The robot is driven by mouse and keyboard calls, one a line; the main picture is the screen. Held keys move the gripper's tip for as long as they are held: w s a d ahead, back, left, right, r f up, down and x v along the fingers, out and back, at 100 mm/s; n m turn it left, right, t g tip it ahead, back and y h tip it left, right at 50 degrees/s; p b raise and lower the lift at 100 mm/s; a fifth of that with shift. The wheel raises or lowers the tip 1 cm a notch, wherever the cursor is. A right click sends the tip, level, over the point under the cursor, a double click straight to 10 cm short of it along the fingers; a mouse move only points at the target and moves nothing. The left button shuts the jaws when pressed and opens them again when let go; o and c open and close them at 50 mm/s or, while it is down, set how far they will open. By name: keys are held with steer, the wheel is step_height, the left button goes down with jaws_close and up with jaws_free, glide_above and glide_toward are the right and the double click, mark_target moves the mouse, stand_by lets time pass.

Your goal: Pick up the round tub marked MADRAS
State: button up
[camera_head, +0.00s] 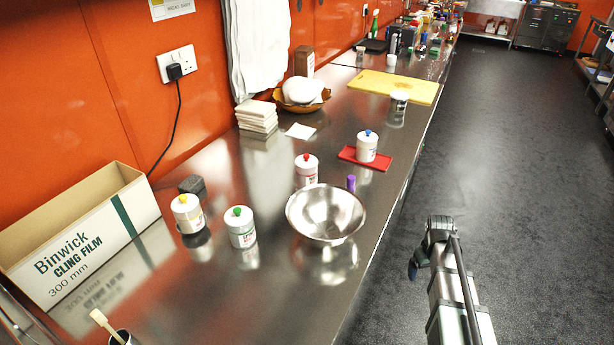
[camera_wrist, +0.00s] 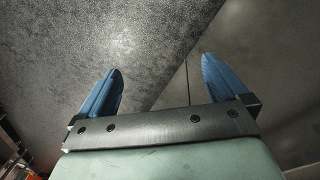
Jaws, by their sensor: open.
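Several round white tubs with coloured knobs stand on the steel counter. My gripper (camera_head: 413,271) is off the counter's right edge, above the floor. In the wrist view, my gripper (camera_wrist: 162,68) is open with nothing between its blue fingers.
A steel bowl (camera_head: 326,212) stands near the counter's front edge, with a purple object (camera_head: 351,183) behind it. A cling film box (camera_head: 85,240) and a dark block (camera_head: 192,185) are at left. A yellow board (camera_head: 394,86) lies farther back. Bare steel lies right of the bowl.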

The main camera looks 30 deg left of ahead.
steer(key=w+a+r+n+t, duration=0.1)
steer(key=w+a+r, duration=0.25)
steer(key=r, duration=0.35)
steer(key=w+a+r+n+t, duration=0.1)
steer(key=w+a+r, duration=0.25)
steer(key=r, duration=0.45)
step_height(320, 180, up, 20)
steer(key=r+t+y, duration=0.1)
steer(key=t+y, duration=0.1)
steer(key=y, duration=0.3)
glide_above(307, 161)
steer(key=s+d, duration=0.4)
steer(key=x, duration=0.8)
steer(key=shift+d+f, duration=0.15)
steer(key=shift+d, duration=0.05)
steer(key=shift+a+x, duration=0.25)
steer(key=shift+x, duration=1.1)
steer(key=shift+a+x, duration=0.3)
steer(key=shift+x, duration=1)
steer(key=shift+r, duration=0.25)
steer(key=shift+c, duration=0.2)
